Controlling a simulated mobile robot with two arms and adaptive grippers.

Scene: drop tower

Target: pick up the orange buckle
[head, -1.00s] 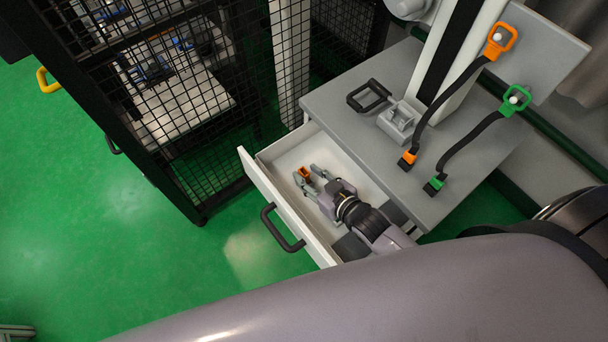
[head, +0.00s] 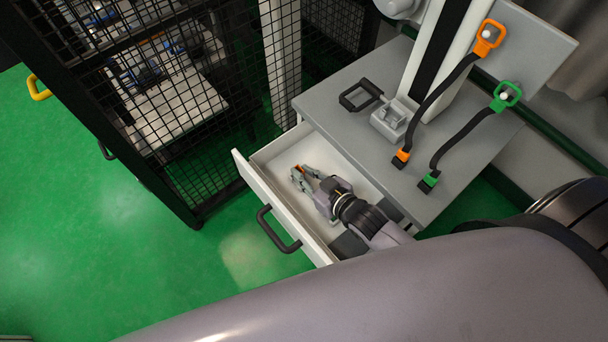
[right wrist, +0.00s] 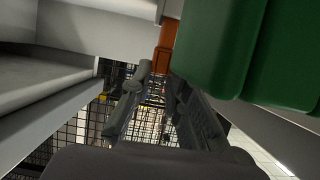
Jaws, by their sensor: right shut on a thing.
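The orange buckle (head: 298,168) is a small piece inside the open white drawer. My right gripper (head: 302,173) reaches into the drawer and is shut on the buckle at its fingertips, which hide part of it. In the right wrist view the orange buckle (right wrist: 165,48) shows at the finger ends of my right gripper (right wrist: 157,76). I cannot tell whether the buckle touches the drawer floor. My left gripper is not in view.
The open drawer (head: 240,168) has walls around my gripper and a dark handle (head: 276,230). Above it is a grey top (head: 325,98) with an orange-ended strap (head: 437,105) and a green-ended strap (head: 462,138). A black mesh cage (head: 190,95) stands at left.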

